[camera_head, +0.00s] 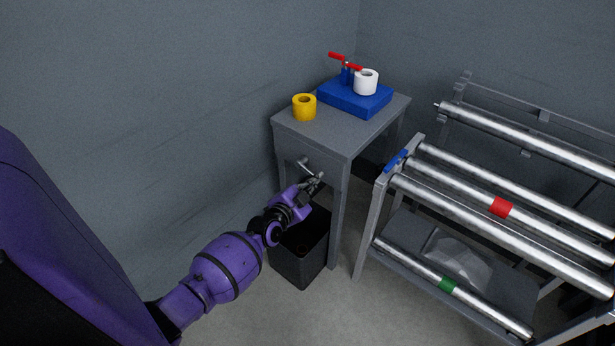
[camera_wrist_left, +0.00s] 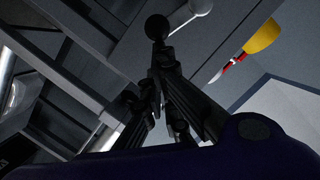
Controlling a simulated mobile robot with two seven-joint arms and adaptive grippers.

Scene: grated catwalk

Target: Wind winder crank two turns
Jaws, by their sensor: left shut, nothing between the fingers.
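A small grey crank-like handle (camera_head: 304,165) sticks out from the front of the grey table, below its top. My left gripper (camera_head: 317,180) is at its lower right, shut and empty, very close to it; I cannot tell whether they touch. In the left wrist view the shut fingers (camera_wrist_left: 165,58) point at a dark round knob (camera_wrist_left: 156,27). A pale rounded part (camera_wrist_left: 200,7) shows beyond them. A second lever, blue (camera_head: 396,160), sits at the near left end of the roller rack. My right gripper is not in view.
The grey table (camera_head: 342,146) carries a yellow roll (camera_head: 304,107) and a blue base (camera_head: 374,103) with red levers (camera_head: 338,56) and a white roll (camera_head: 366,81). A dark bin (camera_head: 300,262) stands under my left gripper. The metal roller rack (camera_head: 364,225) stands to the right.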

